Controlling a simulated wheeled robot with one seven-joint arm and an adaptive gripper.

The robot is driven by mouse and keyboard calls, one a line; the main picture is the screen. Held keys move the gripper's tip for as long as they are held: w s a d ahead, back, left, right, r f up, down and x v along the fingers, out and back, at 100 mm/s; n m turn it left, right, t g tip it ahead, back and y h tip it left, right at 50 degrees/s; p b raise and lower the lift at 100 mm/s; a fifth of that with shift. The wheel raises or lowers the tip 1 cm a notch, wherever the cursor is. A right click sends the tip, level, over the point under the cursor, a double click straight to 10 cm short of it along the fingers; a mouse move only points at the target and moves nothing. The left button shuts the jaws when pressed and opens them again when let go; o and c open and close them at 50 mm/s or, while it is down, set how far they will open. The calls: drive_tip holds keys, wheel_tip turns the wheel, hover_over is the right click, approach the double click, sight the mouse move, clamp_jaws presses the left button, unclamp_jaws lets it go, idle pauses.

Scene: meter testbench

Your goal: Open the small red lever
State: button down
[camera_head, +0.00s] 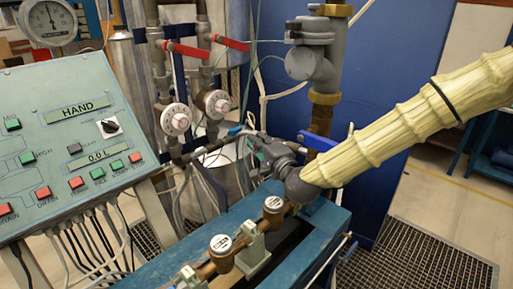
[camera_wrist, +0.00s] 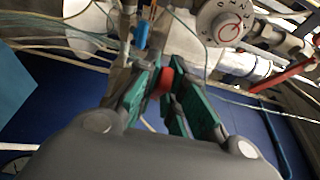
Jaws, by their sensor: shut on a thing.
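The small red lever (camera_wrist: 166,79) shows in the wrist view as a short red piece between the green-padded fingers. My gripper (camera_wrist: 165,88) is shut on it. In the head view my gripper (camera_head: 258,153) reaches in from the right, behind the blue bench and beside the pipework. The small lever is hidden there by the gripper and the pipes. Only the red end of the lever shows between the fingers, so its angle is hard to tell.
Two larger red levers (camera_head: 186,49) (camera_head: 230,42) sit on the upper pipes, above round white dials (camera_head: 176,119). A blue-handled valve (camera_head: 318,141) and grey pipe (camera_head: 318,65) stand close to my arm. Brass meters (camera_head: 222,250) line the bench. A control panel (camera_head: 70,135) stands left.

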drive_tip(key=shift+s+d+f+n+g+y+b, duration=0.1)
drive_tip(key=shift+d+n+g+y+b, duration=0.1)
drive_tip(key=shift+n+g+y+b, duration=0.3)
drive_tip(key=c, duration=1.5)
unclamp_jaws()
drive_tip(key=shift+s, duration=0.1)
drive_tip(key=v, duration=1.2)
drive_tip(key=shift+f, duration=0.2)
